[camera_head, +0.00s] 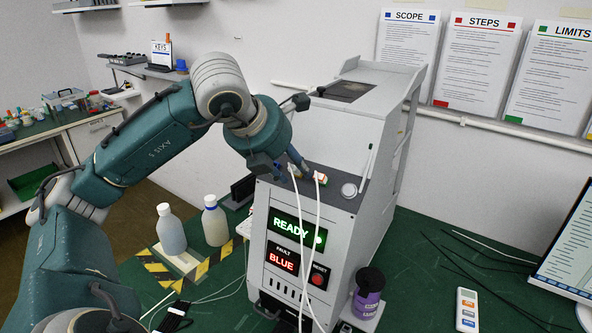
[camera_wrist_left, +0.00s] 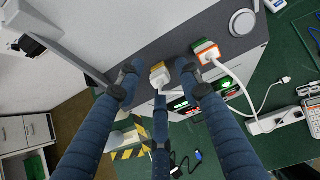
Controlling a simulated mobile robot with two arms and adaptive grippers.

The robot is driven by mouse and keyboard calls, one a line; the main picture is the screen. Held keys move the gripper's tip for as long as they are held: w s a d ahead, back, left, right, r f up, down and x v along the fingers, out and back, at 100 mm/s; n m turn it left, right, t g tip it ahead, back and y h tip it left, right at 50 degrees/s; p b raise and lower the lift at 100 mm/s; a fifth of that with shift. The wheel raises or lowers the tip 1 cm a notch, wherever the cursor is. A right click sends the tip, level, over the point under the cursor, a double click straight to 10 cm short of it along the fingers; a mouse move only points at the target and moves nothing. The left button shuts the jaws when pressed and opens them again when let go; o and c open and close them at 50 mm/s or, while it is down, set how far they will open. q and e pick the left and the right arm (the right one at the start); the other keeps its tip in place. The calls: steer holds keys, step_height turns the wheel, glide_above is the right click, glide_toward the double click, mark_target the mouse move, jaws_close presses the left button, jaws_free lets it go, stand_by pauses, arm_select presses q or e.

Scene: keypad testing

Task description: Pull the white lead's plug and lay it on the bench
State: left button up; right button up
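The grey test unit (camera_head: 330,225) stands on the green bench (camera_head: 440,245) with a green READY display and a red BLUE fault display. Two white leads hang down its front from its top edge. In the left wrist view, one white plug (camera_wrist_left: 158,76) sits at a yellowish socket, and a second white plug (camera_wrist_left: 209,57) sits at an orange and green socket to its right. My left gripper (camera_head: 287,172) is over the top edge. Its fingers (camera_wrist_left: 158,80) are spread around the first plug with gaps visible; contact is unclear. My right gripper is not in view.
Two bottles (camera_head: 171,230) stand left of the unit near yellow-black tape. A purple-labelled jar (camera_head: 368,292) stands at its front right corner. A handheld device (camera_head: 467,309) and a monitor (camera_head: 568,250) are further right. Dark cables cross the right bench, with bare green areas between.

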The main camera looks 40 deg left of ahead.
arm_select(q)
jaws_close()
steer(key=shift+r, duration=0.2)
steer(key=shift+p+v, duration=0.6)
steer(key=shift+v, duration=2.3)
steer(key=shift+f, duration=0.1)
